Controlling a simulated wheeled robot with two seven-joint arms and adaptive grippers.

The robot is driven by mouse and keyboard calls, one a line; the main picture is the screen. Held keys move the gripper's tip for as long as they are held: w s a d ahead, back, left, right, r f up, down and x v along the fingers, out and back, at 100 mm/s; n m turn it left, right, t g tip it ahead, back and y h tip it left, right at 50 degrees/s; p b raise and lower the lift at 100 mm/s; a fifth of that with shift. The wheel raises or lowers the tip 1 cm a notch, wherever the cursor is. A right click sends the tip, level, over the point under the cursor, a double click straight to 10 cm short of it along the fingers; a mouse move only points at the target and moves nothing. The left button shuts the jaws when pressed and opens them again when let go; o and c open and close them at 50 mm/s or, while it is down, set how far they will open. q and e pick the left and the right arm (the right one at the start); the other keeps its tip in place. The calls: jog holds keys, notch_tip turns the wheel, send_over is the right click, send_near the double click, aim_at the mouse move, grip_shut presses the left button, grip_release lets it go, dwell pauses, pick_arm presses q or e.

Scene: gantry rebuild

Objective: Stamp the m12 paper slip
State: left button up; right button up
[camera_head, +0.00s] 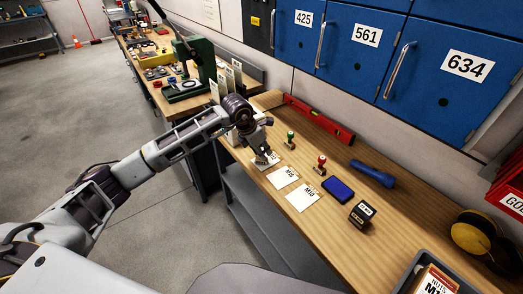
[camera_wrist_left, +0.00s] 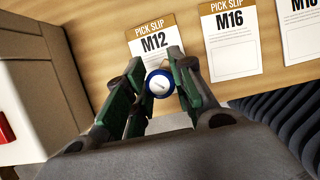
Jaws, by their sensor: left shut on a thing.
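The M12 pick slip (camera_wrist_left: 146,45) lies flat on the wooden bench; in the head view the slip (camera_head: 273,161) is partly hidden under my left gripper (camera_head: 263,155). In the left wrist view my left gripper (camera_wrist_left: 158,90) is shut on a stamp with a round blue and white top (camera_wrist_left: 159,83). The stamp is over the lower part of the M12 slip. Its underside is hidden, so I cannot tell whether it touches the paper. A blue ink pad (camera_head: 338,190) lies further right on the bench. My right gripper is not in view.
The M16 slip (camera_head: 283,177) and M10 slip (camera_head: 302,198) lie beside M12. A green stamp (camera_head: 291,139) and red stamp (camera_head: 321,164) stand behind them. A blue flashlight (camera_head: 372,173), dark box (camera_head: 362,213) and red level (camera_head: 320,120) are also on the bench.

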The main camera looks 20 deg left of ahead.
pick_arm(q)
jog(key=shift+r, duration=0.5)
jog(key=shift+r+p, duration=1.5)
jog(key=shift+r, duration=1.5)
jog(key=shift+w, duration=0.1)
